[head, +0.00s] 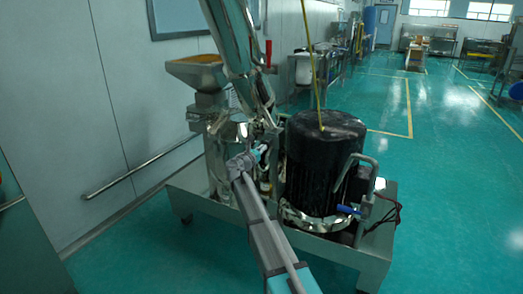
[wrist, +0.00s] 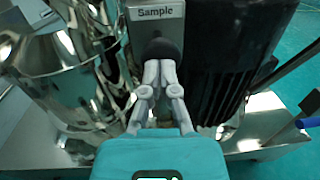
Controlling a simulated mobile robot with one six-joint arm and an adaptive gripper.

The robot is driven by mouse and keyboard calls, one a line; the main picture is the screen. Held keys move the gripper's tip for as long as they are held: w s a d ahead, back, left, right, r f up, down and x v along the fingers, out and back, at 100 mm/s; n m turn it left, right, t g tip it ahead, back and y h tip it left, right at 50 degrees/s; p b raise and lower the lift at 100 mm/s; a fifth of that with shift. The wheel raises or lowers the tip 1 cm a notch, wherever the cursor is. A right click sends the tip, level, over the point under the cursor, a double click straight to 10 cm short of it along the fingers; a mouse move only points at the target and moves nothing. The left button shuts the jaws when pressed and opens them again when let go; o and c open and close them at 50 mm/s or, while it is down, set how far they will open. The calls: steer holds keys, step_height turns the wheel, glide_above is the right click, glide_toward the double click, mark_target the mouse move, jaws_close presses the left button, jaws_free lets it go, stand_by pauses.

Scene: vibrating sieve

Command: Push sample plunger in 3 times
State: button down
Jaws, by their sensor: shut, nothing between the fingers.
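The sample plunger (wrist: 160,47) is a dark rounded knob in the wrist view, just below a grey plate marked "Sample" (wrist: 156,13). My gripper (wrist: 160,68) is shut and empty, with its fingertips right at the lower edge of the knob. They overlap it in the picture and seem to touch it, but I cannot tell how firmly or how far in the plunger is. In the head view my gripper (head: 260,152) reaches the gap between the steel housing and the black motor; the plunger cannot be made out there.
The ribbed black motor (head: 310,160) stands close on the right. The shiny steel housing (head: 222,150) with a hopper (head: 198,72) of yellow material is on the left. A curved pipe with a blue-handled valve (head: 348,209) is at the right. Open green floor lies beyond.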

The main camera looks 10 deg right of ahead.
steer(key=shift+x, duration=1.45)
steer(key=shift+a, duration=0.15)
steer(key=v, duration=1.4)
steer(key=shift+f+b, duration=0.15)
steer(key=shift+b, duration=0.15)
steer(key=shift+s, duration=0.2)
steer(key=s+r+y+p, duration=0.1)
steer(key=p, duration=0.1)
steer(key=s+r+n+y+p, duration=0.1)
steer(key=s+p, duration=0.1)
steer(key=shift+r, duration=0.1)
